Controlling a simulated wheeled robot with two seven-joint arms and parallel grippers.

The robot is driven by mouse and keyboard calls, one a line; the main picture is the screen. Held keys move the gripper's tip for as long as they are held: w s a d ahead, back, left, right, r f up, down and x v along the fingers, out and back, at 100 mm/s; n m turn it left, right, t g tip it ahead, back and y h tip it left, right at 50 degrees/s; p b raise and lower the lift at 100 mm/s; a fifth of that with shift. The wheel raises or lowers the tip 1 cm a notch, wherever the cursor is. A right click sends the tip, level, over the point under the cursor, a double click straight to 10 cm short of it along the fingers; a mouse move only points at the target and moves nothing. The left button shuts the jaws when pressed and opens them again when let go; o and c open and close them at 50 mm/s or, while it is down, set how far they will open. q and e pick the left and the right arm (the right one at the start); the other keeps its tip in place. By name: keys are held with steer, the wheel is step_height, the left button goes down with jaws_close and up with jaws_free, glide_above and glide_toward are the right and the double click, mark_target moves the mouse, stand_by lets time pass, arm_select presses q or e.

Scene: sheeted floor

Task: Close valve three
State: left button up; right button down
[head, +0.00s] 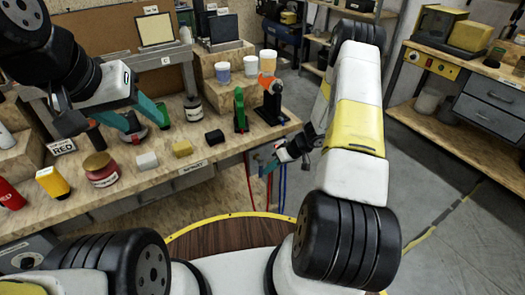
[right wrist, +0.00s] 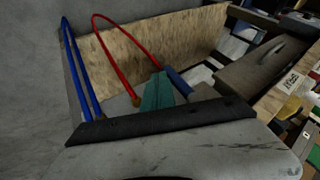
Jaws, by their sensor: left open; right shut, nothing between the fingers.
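I cannot make out a valve marked three in either view. Red and blue hoses (head: 283,186) hang below the front edge of the workbench in the head view. In the right wrist view a red hose (right wrist: 122,55) and a blue hose (right wrist: 75,70) loop up beside a wooden panel. My right gripper (head: 268,166) is shut and empty, close to these hoses; its teal fingers (right wrist: 158,92) show in the right wrist view. My left gripper (head: 136,117) is open above the bench top, near a small dark object that it partly hides.
A second bench (head: 470,70) stands at the right. Floor between the benches is clear.

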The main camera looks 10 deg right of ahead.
mark_target(260, 175)
steer(key=shift+a+f+y, duration=0.1)
steer(key=shift+a+y, duration=0.05)
steer(key=shift+y, duration=0.25)
steer(key=y, duration=0.1)
steer(key=a+y, duration=0.1)
steer(key=y, duration=0.1)
steer(key=f+m+g+y, duration=0.1)
steer(key=shift+s+a, duration=0.35)
steer(key=shift+a, duration=0.05)
steer(key=y, duration=0.1)
steer(key=a+m+y, duration=0.1)
steer(key=y, duration=0.2)
steer(key=shift+s+a+r+m+g, duration=0.1)
steer(key=shift+s+a+m+g, duration=0.2)
steer(key=shift+s+a, duration=0.1)
steer(key=shift+s+a+r+m+y, duration=0.2)
steer(key=shift+a+r+m+y, duration=0.15)
steer(key=shift+a+y, duration=0.35)
steer(key=shift+s+a+r+m+y, duration=0.2)
steer(key=shift+a+r+y, duration=0.25)
steer(key=shift+y, duration=0.35)
steer(key=shift+a, duration=0.15)
